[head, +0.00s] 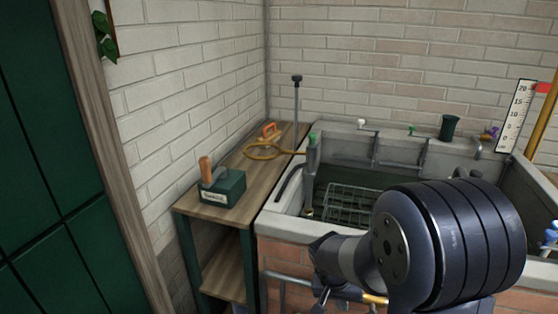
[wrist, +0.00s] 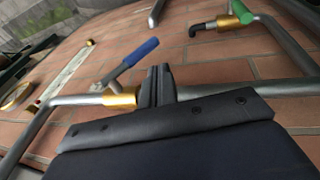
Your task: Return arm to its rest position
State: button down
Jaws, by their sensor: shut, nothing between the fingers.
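My arm's dark rounded joint fills the lower right of the head view, in front of the basin. My gripper itself is not clearly seen there. In the wrist view my gripper (wrist: 158,84) shows as two dark fingers side by side, shut and empty. They are in line with a grey pipe (wrist: 215,93), just right of a brass fitting (wrist: 121,97) with a blue-handled lever (wrist: 138,53). I cannot tell whether the fingers touch the pipe.
A concrete basin (head: 287,220) with a wire rack (head: 350,203) stands against the brick wall. A wooden shelf (head: 245,165) left of it holds a green box (head: 224,190) and a yellow ring tool (head: 265,151). A second lever with a green handle (wrist: 242,12) shows in the wrist view.

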notch_tip(320, 180, up, 14)
jog(key=s+y+p, duration=0.1)
jog(key=y+p, duration=0.1)
jog(key=p, duration=0.1)
jog(key=shift+r+t, duration=0.25)
jog(key=shift+t, duration=0.15)
jog(key=shift+a+p, duration=0.1)
jog(key=shift+p, duration=0.2)
